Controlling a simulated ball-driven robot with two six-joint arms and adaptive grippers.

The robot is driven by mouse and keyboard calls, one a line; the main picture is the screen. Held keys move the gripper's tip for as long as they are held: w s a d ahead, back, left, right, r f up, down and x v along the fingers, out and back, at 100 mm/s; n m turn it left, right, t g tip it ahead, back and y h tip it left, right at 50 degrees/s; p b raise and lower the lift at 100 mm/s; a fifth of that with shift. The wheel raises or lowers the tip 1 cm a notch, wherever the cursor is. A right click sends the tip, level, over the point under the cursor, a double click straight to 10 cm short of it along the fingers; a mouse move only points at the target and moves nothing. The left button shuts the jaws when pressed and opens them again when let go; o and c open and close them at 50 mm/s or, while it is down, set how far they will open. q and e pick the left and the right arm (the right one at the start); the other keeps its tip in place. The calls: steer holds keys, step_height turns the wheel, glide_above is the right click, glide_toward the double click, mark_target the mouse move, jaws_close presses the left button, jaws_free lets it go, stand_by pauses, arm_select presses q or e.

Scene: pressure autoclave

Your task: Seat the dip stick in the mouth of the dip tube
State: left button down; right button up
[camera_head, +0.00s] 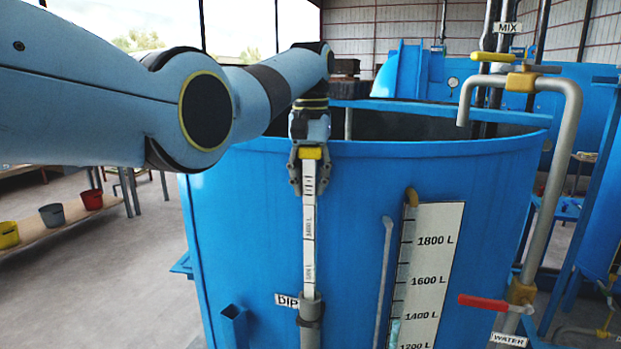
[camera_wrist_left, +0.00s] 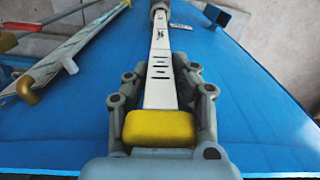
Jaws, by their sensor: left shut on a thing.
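The dip stick (camera_head: 309,215) is a white, graduated strip with a yellow grip at its top. It hangs upright in front of the blue tank, and also shows in the left wrist view (camera_wrist_left: 160,70). My left gripper (camera_head: 309,180) points down and is shut on its yellow grip (camera_wrist_left: 160,127). The grey dip tube (camera_head: 310,327) stands on the tank's front beside a DIP label (camera_head: 286,300). The stick's lower end meets the tube's mouth and appears to be inside it; its tip is hidden. The tube also shows in the left wrist view (camera_wrist_left: 159,7). My right gripper is out of view.
The blue tank (camera_head: 250,220) fills the middle, with a level scale (camera_head: 435,265) right of the stick. A bent grey pipe (camera_head: 558,170) and a red-handled valve (camera_head: 482,302) stand further right. A bench with buckets (camera_head: 53,216) is at left.

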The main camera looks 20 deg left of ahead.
arm_select(q)
steer(key=shift+f, duration=0.9)
steer(key=c, duration=1)
jaws_free()
steer(key=shift+s+f, duration=0.15)
steer(key=shift+c, duration=0.2)
step_height(320, 180, up, 12)
steer(key=shift+r, duration=0.2)
